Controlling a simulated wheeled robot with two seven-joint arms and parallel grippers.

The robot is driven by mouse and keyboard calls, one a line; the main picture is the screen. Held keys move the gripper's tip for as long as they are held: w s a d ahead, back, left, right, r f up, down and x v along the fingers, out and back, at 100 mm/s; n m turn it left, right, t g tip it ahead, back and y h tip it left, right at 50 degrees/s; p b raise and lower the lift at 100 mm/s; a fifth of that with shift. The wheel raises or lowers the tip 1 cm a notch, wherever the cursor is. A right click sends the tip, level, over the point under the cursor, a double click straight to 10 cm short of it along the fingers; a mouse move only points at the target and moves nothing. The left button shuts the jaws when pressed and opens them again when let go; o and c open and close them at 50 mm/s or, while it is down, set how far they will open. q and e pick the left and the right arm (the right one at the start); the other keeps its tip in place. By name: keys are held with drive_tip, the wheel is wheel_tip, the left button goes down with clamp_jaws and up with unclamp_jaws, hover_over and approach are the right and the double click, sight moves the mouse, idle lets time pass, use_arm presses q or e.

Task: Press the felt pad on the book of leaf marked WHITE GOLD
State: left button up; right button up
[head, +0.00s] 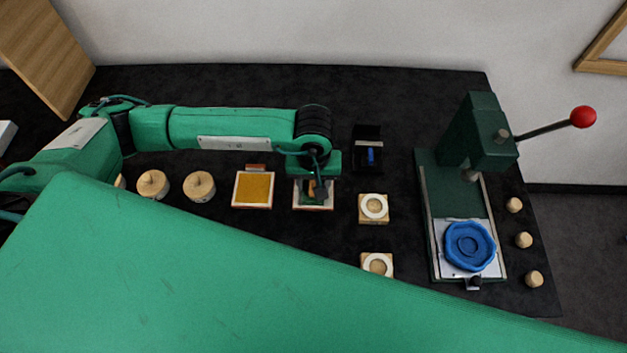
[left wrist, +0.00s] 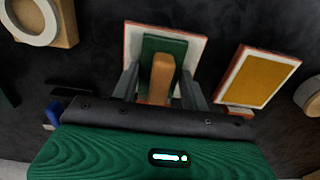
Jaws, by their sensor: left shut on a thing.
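My left gripper (head: 314,190) is shut on the wooden handle of the felt pad, above a leaf book. In the left wrist view, the fingers (left wrist: 160,88) flank the tan handle (left wrist: 161,72). The dark green felt pad (left wrist: 152,44) lies over the book's middle; whether it touches the leaf I cannot tell. This book (left wrist: 197,46) has a pale border and reddish edge; its lower edge shows in the head view (head: 313,208). Its marking is hidden or unreadable. A second book with golden leaf (head: 253,190) lies to its left. My right gripper is not in view.
Wooden blocks with round recesses (head: 374,208) (head: 377,264) lie to the right. Beyond them stands a green press (head: 478,140) with a blue disc (head: 469,246) and red-knobbed lever. A dark box (head: 367,135) sits behind. Two wooden discs (head: 152,184) (head: 199,186) are at left.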

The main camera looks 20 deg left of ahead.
use_arm(q)
drive_tip(key=shift+s+f+b, duration=0.15)
drive_tip(key=shift+f+b, duration=0.1)
drive_tip(key=shift+b, duration=0.15)
idle(1.3)
drive_tip(key=shift+r+p, duration=0.3)
drive_tip(key=shift+r, duration=0.6)
drive_tip(key=shift+r+p, duration=0.6)
drive_tip(key=shift+r, duration=2.15)
